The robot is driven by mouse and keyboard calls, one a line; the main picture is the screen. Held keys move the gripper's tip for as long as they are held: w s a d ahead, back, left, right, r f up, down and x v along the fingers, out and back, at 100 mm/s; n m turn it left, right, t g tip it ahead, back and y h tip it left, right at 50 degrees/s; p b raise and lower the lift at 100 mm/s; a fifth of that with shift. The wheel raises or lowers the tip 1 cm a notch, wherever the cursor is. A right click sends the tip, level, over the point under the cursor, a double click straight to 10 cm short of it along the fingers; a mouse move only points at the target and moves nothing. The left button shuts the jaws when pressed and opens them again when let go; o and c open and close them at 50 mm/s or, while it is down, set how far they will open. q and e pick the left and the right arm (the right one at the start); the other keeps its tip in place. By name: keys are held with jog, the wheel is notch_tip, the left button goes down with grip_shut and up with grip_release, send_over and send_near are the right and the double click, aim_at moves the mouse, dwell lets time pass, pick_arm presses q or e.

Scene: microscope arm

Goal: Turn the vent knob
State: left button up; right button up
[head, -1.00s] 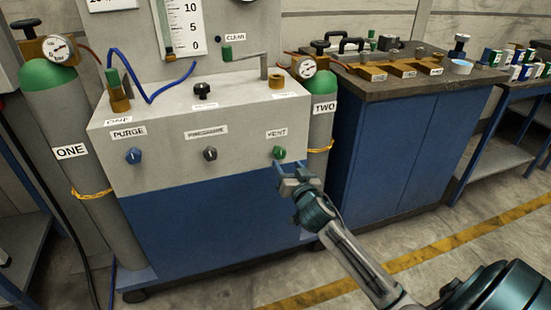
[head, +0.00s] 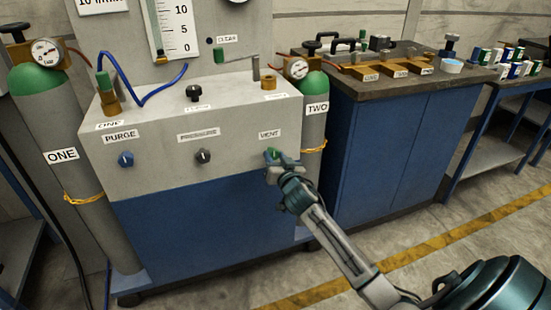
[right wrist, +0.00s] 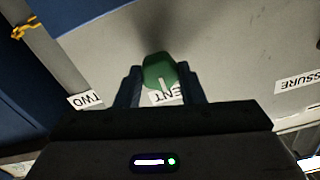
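The vent knob is the small green knob (head: 271,153) at the right end of the grey panel, below the VENT label (head: 269,134). My right gripper (head: 279,163) is at the knob and partly covers it in the head view. In the right wrist view the green knob (right wrist: 158,70) sits between the two fingers of my right gripper (right wrist: 160,84), with a pale mark on its face. The fingers stand apart on either side of it, close to its edges; firm contact is not visible. My left gripper is not in view.
On the same panel are the blue PURGE knob (head: 125,159) and the dark PRESSURE knob (head: 203,156). Gas cylinder TWO (head: 312,120) stands close to the right of the panel, cylinder ONE (head: 75,180) to the left. A blue workbench (head: 385,140) stands further right.

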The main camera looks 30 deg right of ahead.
jog(key=shift+n+p, duration=0.4)
jog(key=shift+n, duration=0.2)
jog(key=shift+r+n, duration=0.1)
jog(key=shift+n, duration=0.2)
jog(key=n+p, duration=0.1)
jog(key=n, duration=0.1)
jog(key=shift+n+p, duration=0.3)
jog(key=shift+p, duration=0.05)
jog(key=n+p, duration=0.1)
jog(key=n, duration=0.2)
jog(key=shift+n+p, duration=0.3)
jog(key=shift+p, duration=0.05)
jog(key=n+p, duration=0.1)
jog(key=n, duration=0.2)
jog(key=shift+n, duration=0.3)
jog(key=n+p, duration=0.2)
jog(key=n, duration=0.3)
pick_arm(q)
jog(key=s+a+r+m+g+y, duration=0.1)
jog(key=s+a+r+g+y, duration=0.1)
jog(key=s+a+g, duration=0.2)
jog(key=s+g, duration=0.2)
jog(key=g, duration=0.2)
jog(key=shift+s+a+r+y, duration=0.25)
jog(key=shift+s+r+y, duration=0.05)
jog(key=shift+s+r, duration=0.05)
